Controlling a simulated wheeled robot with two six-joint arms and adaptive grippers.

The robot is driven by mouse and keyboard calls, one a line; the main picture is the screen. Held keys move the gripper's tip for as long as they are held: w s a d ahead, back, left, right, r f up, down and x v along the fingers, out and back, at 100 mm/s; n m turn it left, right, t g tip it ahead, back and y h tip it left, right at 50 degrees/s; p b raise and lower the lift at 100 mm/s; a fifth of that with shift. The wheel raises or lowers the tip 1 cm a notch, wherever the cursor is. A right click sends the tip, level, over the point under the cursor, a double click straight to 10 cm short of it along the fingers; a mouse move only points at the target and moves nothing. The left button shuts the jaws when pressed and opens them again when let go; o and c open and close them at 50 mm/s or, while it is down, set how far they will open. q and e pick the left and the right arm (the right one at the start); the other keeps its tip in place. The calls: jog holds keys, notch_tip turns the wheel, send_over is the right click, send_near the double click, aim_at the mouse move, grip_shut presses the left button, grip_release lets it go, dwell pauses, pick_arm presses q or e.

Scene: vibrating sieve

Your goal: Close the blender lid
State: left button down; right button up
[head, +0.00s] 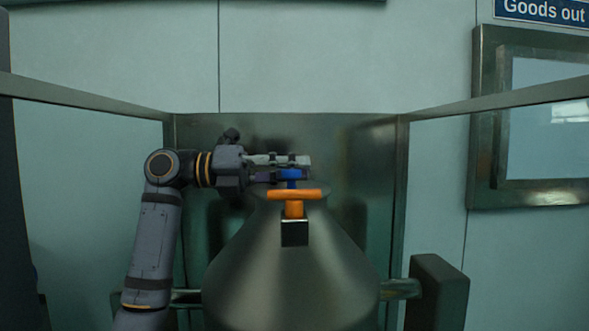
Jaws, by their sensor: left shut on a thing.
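The blender (290,277) is a metal cone-shaped vessel in the middle of the head view, narrowing towards the top. An orange T-shaped handle (294,196) on a dark block stands at the front of its neck. Just behind and above it is a blue handle piece (292,174) at the top of the vessel. My left gripper (290,167) reaches in from the left and is shut on this blue handle piece. The lid itself is mostly hidden behind the orange handle and the gripper, so I cannot tell how it sits. My right gripper is not in view.
A metal back panel (356,130) stands behind the blender, with glass side panels framed by rails (500,97) on both sides. A dark block (437,292) sits right of the vessel on a side shaft (400,289).

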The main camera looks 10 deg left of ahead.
pick_arm(q)
jog(key=c, duration=1)
grip_release()
jog(key=shift+f, duration=0.4)
jog(key=shift+w+a, duration=0.1)
notch_tip(320, 180, up, 11)
jog(key=shift+f, duration=0.2)
